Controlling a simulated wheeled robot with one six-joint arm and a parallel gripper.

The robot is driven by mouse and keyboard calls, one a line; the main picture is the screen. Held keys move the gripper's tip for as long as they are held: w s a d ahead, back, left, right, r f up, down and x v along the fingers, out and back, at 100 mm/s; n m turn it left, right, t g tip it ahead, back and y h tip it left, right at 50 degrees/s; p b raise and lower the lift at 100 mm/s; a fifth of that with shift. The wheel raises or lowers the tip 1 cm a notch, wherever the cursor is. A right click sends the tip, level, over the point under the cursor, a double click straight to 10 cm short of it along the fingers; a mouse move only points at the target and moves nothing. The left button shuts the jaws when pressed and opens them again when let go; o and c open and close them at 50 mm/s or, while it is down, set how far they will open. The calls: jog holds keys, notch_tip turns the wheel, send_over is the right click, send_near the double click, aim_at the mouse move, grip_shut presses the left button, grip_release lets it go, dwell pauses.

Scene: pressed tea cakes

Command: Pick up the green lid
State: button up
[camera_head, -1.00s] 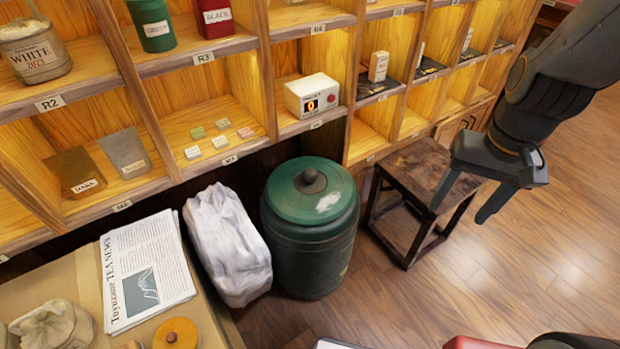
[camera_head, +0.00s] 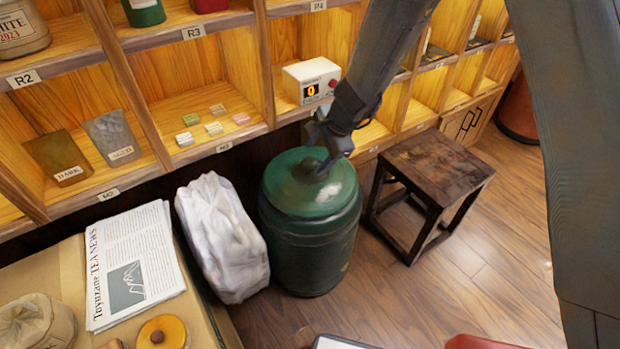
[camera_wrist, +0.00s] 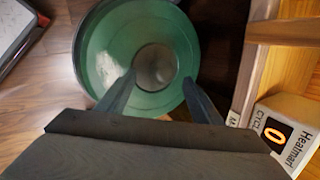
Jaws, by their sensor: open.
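The green lid (camera_head: 284,192) sits on top of a dark green round bin (camera_head: 312,248) on the floor. A dark round knob (camera_head: 308,167) rises from the lid's middle. My gripper (camera_head: 318,168) is over the lid at the knob, pointing down, with its fingers apart. In the wrist view the lid (camera_wrist: 103,45) shows below my gripper (camera_wrist: 158,85), and the knob (camera_wrist: 155,66) lies between and just beyond the two fingertips. Whether a finger touches the knob cannot be told.
A wooden shelf (camera_head: 226,150) stands behind, with a white device (camera_head: 312,78) showing 0 near my arm. A crumpled white sack (camera_head: 222,240) is close at the bin's left. A dark wooden stool (camera_head: 436,164) stands at its right. Open floor (camera_head: 440,300) lies at front right.

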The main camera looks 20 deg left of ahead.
aim_at(312, 161)
jog(key=x, duration=0.5)
jog(key=shift+w+a+f, duration=0.1)
jog(key=shift+w+f, duration=0.1)
jog(key=shift+w, duration=0.2)
grip_shut()
